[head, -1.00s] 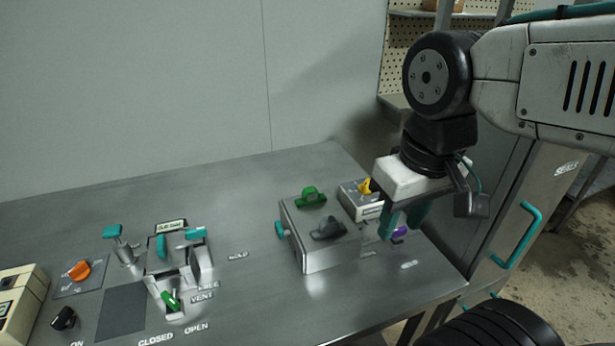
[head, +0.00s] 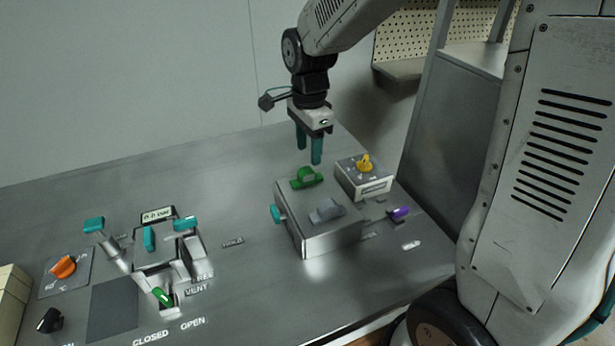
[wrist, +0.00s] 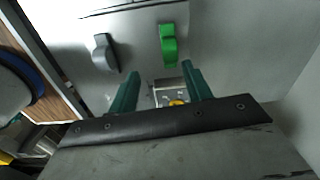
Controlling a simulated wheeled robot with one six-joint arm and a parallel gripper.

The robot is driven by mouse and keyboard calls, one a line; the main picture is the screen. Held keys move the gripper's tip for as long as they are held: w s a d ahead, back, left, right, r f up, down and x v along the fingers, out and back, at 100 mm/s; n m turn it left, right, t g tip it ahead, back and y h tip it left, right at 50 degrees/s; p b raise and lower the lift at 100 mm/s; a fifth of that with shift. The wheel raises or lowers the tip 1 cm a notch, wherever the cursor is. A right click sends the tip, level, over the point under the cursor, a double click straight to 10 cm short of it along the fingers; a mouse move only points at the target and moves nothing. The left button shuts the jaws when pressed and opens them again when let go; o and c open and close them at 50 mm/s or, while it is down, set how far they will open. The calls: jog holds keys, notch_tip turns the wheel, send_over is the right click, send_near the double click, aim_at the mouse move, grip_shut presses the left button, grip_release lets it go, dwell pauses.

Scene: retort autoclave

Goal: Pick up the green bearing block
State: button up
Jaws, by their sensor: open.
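The green bearing block (head: 307,177) sits on top of a grey metal box (head: 318,240), at the box's back left. It also shows in the wrist view (wrist: 168,45), ahead of the fingers and nearer the right one. My gripper (head: 309,160) is open and empty, its two teal fingers pointing down just above and behind the green block in the head view. In the wrist view the fingers (wrist: 160,82) are apart with nothing between them but the yellow knob (wrist: 177,102) seen beyond. The green block is fully visible.
A grey block (head: 327,211) sits beside the green one on the same box. A box with a yellow knob (head: 365,163) stands to the right, and a purple piece (head: 399,213) lies near it. Teal levers (head: 150,238) stand at left.

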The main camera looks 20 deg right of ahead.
aim_at(307, 169)
jog(key=shift+w+a+f+m, duration=0.15)
jog(key=shift+w+f+m, duration=0.5)
jog(key=shift+f, duration=0.35)
jog(key=f, duration=0.7)
jog(key=shift+w+d+f, duration=0.2)
jog(key=shift+w+d, duration=0.05)
jog(key=shift+d, duration=0.05)
grip_shut()
